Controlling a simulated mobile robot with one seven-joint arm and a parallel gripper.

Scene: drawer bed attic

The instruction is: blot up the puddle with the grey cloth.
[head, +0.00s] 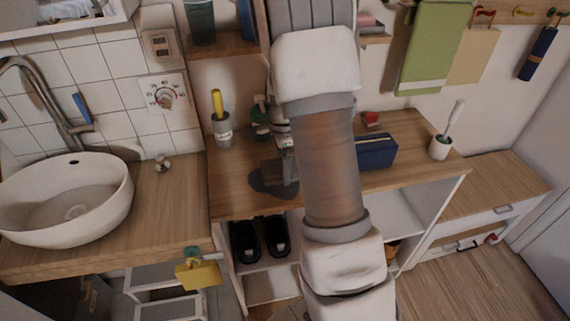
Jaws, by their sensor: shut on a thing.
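A dark, flat puddle (259,184) lies on the wooden counter, near its front edge and left of my arm. The grey cloth (281,173) is a small, bunched grey shape at the right part of the puddle. It appears to touch the puddle or sit just above it; I cannot tell which. My gripper (286,154) points down and is shut on the cloth from above. My arm hides the right side of the gripper and some of the counter behind it.
A grey pot with a yellow-handled brush (222,128) stands left at the back. A blue case (376,151) and a white pot with a brush (440,147) stand on the right. The white basin (66,205) is far left. Black shoes (259,238) sit on the shelf below.

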